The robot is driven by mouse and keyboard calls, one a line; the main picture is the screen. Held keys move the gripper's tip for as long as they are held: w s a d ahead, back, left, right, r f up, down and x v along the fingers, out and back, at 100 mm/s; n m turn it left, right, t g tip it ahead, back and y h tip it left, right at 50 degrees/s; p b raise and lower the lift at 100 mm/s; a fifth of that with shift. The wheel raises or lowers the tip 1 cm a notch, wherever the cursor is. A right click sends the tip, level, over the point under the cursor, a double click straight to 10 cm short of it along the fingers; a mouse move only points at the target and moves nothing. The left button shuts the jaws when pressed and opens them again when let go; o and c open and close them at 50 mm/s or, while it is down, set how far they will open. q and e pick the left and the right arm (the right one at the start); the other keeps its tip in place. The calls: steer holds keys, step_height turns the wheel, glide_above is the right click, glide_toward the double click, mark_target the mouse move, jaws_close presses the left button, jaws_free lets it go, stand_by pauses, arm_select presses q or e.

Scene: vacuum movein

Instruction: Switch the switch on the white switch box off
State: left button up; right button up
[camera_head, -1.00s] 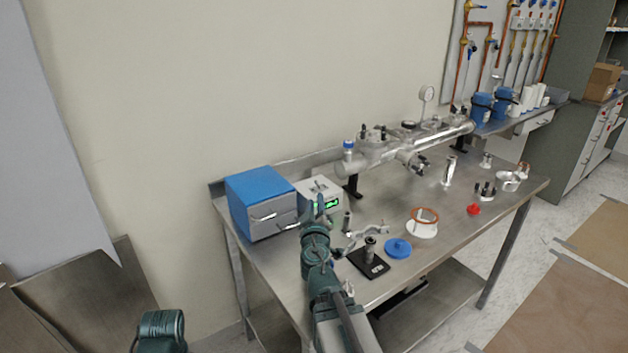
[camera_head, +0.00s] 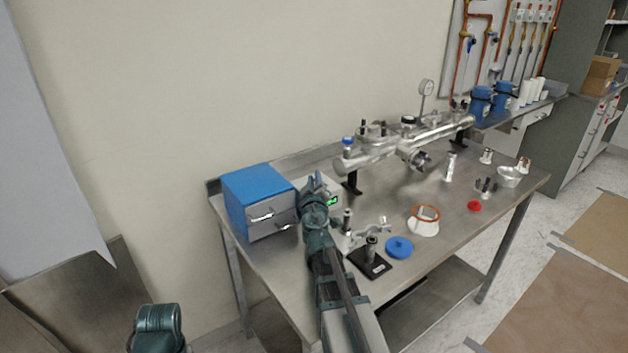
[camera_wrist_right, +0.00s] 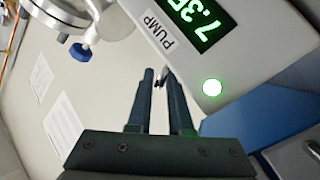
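The white switch box (camera_head: 322,187) stands on the metal table beside the blue box, partly hidden behind my right arm in the head view. In the right wrist view the white box (camera_wrist_right: 245,30) shows a PUMP label, a green numeric display and a lit green round light. A small metallic switch lever (camera_wrist_right: 160,77) shows at the box's edge, close by the fingertips. My right gripper (camera_wrist_right: 159,78) has a narrow gap between its fingers, with the lever at the tips; contact is unclear. In the head view my right gripper (camera_head: 314,184) is at the box front.
A blue box (camera_head: 262,188) with metal handles stands left of the white box. A metal chamber (camera_head: 380,155) with a gauge is behind right. A black stand (camera_head: 370,262), a blue disc (camera_head: 399,247) and an orange-rimmed white piece (camera_head: 424,222) lie to the right.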

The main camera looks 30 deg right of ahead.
jaws_close()
steer(key=shift+d+r+m+g+p, duration=0.25)
steer(key=shift+m+g+p, duration=0.25)
steer(key=shift+p, duration=0.5)
steer(key=m+y+p, duration=0.1)
steer(key=m+p, duration=0.1)
steer(key=d+m+g+y+p, duration=0.1)
steer(key=p, duration=0.2)
steer(key=shift+d+r+m+g+y, duration=0.1)
steer(key=shift+d+m+g+y, duration=0.05)
steer(key=shift+m+g+y, duration=0.2)
steer(key=shift+d+m+g+y+p, duration=0.25)
steer(key=shift+m+y+p, duration=0.3)
steer(key=shift+p, duration=0.3)
steer(key=shift+d+f+m+y+p, duration=0.15)
steer(key=shift+f+m+y+p, duration=0.1)
steer(key=shift+m+y+p, duration=0.2)
steer(key=shift+f, duration=0.1)
